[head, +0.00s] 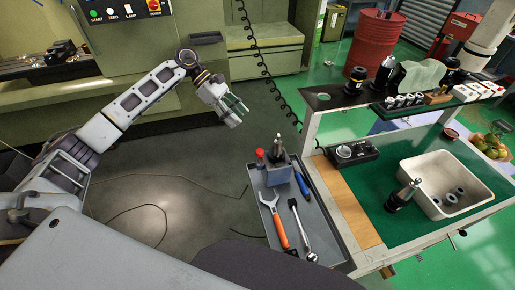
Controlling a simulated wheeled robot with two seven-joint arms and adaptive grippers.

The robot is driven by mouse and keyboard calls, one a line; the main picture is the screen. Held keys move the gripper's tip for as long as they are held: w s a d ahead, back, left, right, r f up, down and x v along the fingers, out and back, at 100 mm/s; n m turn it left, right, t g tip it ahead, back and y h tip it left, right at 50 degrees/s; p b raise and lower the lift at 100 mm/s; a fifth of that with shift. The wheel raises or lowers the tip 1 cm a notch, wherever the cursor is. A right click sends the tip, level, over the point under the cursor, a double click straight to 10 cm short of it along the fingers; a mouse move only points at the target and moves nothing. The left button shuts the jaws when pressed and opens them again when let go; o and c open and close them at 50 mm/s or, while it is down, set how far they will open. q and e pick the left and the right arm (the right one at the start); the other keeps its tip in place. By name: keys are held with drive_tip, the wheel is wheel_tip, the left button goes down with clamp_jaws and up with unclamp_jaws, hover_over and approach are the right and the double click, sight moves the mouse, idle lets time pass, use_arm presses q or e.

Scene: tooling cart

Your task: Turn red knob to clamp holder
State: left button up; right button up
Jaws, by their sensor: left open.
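The small red knob (259,154) sticks up at the left side of the grey-blue clamp block (272,176). A metal tool holder (277,146) stands upright in the top of the block. The block stands at the far end of a grey tray (262,220) on the side of the cart. My left gripper (238,109) is open and empty, up and to the left of the knob and apart from it. My right gripper is not in view.
A green-topped cart (400,222) with a white bin (474,201) stands to the right. A black coiled cable (262,62) hangs behind my left gripper.

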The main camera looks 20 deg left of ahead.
sight(259, 150)
use_arm(q)
drive_tip(key=s+m, duration=0.1)
drive_tip(key=m+g, duration=0.1)
drive_tip(key=shift+s+a+f+m, duration=0.15)
drive_tip(key=shift+s+a+m, duration=0.15)
drive_tip(key=shift+s, duration=0.05)
drive_tip(key=shift+d+f, duration=0.1)
drive_tip(key=shift+d, duration=0.05)
drive_tip(key=p+x, duration=0.3)
drive_tip(key=x, duration=0.8)
drive_tip(key=shift+s+f+p, duration=0.1)
drive_tip(key=shift+f+p, duration=0.15)
drive_tip(key=shift+p, duration=0.1)
drive_tip(key=shift+x, duration=1.05)
drive_tip(key=c, duration=1)
